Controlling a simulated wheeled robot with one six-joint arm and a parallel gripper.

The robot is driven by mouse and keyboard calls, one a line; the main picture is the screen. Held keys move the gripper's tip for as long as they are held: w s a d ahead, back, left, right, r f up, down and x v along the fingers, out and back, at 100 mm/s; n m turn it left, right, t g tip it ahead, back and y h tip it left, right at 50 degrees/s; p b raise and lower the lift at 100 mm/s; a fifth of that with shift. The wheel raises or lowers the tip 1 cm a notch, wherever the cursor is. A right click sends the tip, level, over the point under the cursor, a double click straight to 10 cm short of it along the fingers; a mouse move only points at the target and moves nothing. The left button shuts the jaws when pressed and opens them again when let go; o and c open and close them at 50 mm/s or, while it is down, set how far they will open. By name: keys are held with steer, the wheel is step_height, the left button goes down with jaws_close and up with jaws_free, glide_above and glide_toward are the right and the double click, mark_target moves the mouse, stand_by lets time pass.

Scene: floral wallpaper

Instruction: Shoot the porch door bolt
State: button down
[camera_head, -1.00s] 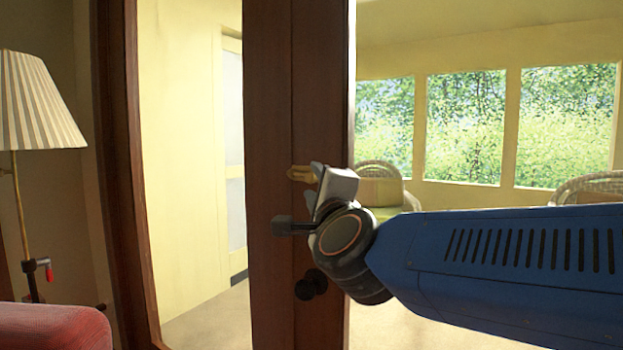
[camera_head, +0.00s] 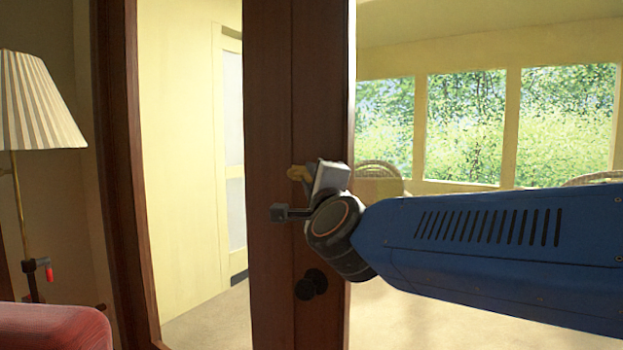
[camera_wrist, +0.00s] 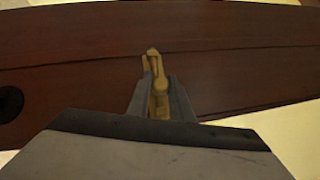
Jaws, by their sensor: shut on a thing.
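The brass door bolt (camera_head: 299,173) is on the dark wooden door's stile (camera_head: 270,120), above a dark round knob (camera_head: 312,284). My gripper (camera_head: 312,178) is at the bolt from the right, partly covering it in the head view. In the wrist view the bolt's brass piece (camera_wrist: 153,66) sits between the two grey fingers of my gripper (camera_wrist: 158,98), which are shut on it. The fingers hide its lower part. I cannot tell how far the bolt is thrown.
A lamp with a pleated shade (camera_head: 38,100) and a red seat (camera_head: 52,327) stand at the left. Behind the door is a bright porch with windows (camera_head: 465,125) and wicker chairs (camera_head: 378,175). The floor beyond is clear.

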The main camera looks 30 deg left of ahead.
steer(key=shift+w+a, duration=0.15)
steer(key=shift+a, duration=0.8)
steer(key=shift+w+a, duration=0.1)
steer(key=shift+a, duration=0.85)
steer(key=c, duration=1.6)
jaws_free()
steer(key=shift+a, duration=0.15)
steer(key=v, duration=1.7)
steer(key=shift+s, duration=0.2)
steer(key=shift+d, duration=0.25)
